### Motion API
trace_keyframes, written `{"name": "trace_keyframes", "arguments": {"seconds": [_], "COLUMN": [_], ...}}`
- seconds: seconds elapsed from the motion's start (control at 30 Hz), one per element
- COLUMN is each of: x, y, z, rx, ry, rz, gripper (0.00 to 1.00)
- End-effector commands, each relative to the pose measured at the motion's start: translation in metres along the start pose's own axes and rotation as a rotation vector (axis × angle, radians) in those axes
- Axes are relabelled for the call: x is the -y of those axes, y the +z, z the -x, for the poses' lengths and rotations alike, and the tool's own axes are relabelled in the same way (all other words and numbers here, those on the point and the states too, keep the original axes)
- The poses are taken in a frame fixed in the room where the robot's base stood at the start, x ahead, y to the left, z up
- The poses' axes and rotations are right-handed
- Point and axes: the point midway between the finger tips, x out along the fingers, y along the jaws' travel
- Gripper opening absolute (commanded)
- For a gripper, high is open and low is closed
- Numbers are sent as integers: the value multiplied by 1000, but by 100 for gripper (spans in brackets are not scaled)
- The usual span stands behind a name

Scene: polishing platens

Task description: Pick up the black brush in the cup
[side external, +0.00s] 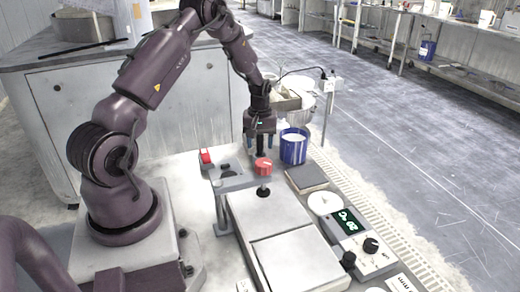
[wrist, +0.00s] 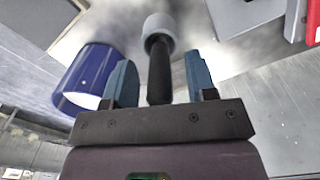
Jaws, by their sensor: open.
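The blue cup (side external: 293,147) stands upright on the bench, just right of my gripper (side external: 261,143) in the side view. Its pale top shows no brush standing in it. In the wrist view the blue cup (wrist: 88,75) is left of my gripper (wrist: 160,78). A black upright piece that looks like the brush (wrist: 160,75), with a pale grey round end, shows between the two blue fingers. Gaps show on both sides of it. The black piece (side external: 260,147) also shows between the fingers in the side view. My gripper is open; contact cannot be told.
A red round piece (side external: 263,167) is just below my gripper in the side view. A red switch (side external: 206,156) is to its left. A grey machine with a flat top (side external: 290,262), a dark pad (side external: 307,178) and a control box (side external: 362,250) are in front. A metal basin (side external: 291,103) is behind.

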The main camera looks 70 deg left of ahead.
Motion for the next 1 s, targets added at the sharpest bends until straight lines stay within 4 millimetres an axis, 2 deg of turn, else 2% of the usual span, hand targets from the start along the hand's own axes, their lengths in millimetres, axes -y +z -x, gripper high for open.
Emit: {"name": "trace_keyframes", "arguments": {"seconds": [0.17, 0.4, 0.77, 0.87, 1.0], "x": [0, 0, 0, 0, -1], "y": [0, 0, 0, 0, -1], "z": [0, 0, 3, 10, 29], "rx": [-1, 0, -1, -1, -4], "ry": [0, 0, 0, 0, 2], "rz": [0, -1, -1, -1, -2], "gripper": [52, 0, 0, 0, 0]}}
